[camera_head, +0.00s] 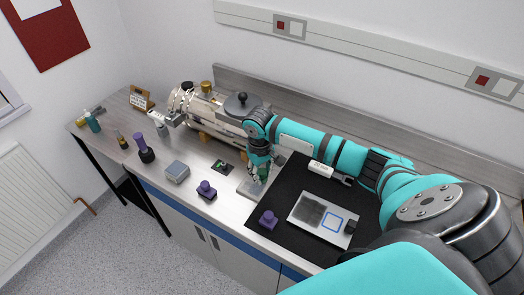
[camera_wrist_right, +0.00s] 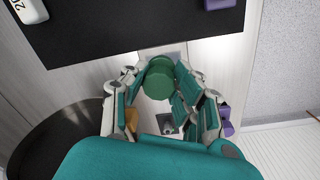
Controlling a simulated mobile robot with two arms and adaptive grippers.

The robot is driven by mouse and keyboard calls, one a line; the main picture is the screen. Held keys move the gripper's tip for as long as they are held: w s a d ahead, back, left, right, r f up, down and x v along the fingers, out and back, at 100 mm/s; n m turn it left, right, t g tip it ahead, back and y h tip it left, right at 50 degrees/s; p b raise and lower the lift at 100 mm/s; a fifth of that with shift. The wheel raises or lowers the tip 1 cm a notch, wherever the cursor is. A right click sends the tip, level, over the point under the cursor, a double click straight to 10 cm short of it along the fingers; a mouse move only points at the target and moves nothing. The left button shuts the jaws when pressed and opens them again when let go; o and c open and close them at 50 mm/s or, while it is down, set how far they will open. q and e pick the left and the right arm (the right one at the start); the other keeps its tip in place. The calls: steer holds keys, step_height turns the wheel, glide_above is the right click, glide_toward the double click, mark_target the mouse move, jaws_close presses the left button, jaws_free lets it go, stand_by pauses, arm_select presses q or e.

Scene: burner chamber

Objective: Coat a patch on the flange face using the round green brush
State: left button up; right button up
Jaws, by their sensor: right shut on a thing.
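My right gripper (camera_head: 258,168) is shut on the round green brush (camera_head: 263,174), above a small light grey stand (camera_head: 247,191) at the left edge of the black mat. In the right wrist view, the green round part (camera_wrist_right: 160,78) sits between the fingers of the gripper (camera_wrist_right: 165,85); bristles cannot be made out. A pale metal chamber (camera_head: 222,112) lies along the back of the bench, its flanged end (camera_head: 176,106) at the left. A light plate (camera_head: 300,205) with a dark grey area and a blue-outlined square lies on the mat. My left gripper is not in view.
The black mat (camera_head: 300,175) also bears a purple-knobbed block (camera_head: 268,220). Another purple-knobbed block (camera_head: 206,190), a grey box (camera_head: 177,171), a purple-handled tool (camera_head: 144,148) and bottles (camera_head: 92,122) stand left on the bench.

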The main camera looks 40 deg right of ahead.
steer(key=shift+r, duration=0.45)
steer(key=n, duration=0.2)
steer(key=w+a+n, duration=0.1)
steer(key=n, duration=0.2)
steer(key=shift+w+a+r, duration=0.1)
steer(key=shift+w+r, duration=0.05)
steer(key=shift+w, duration=0.05)
steer(key=w+f+n+b, duration=0.1)
steer(key=f+n+b, duration=0.1)
steer(key=n, duration=0.2)
steer(key=w+a+f+n+b, duration=0.1)
steer(key=f+n+b, duration=0.1)
steer(key=n+b, duration=0.1)
steer(key=a+f+n+t+b, duration=0.1)
steer(key=f+n+b, duration=0.1)
steer(key=n, duration=0.4)
steer(key=shift+w+f+b, duration=0.3)
steer(key=shift+w+b, duration=0.1)
steer(key=shift+b, duration=0.15)
steer(key=shift+w+d+r+p, duration=0.2)
steer(key=shift+d+p, duration=0.05)
steer(key=shift+d, duration=0.15)
steer(key=shift+w+d+r+p, duration=0.15)
steer(key=shift+d+p, duration=0.1)
steer(key=shift+d, duration=0.15)
steer(key=shift+w+d, duration=0.25)
steer(key=shift+d, duration=0.4)
steer(key=shift+f, duration=0.35)
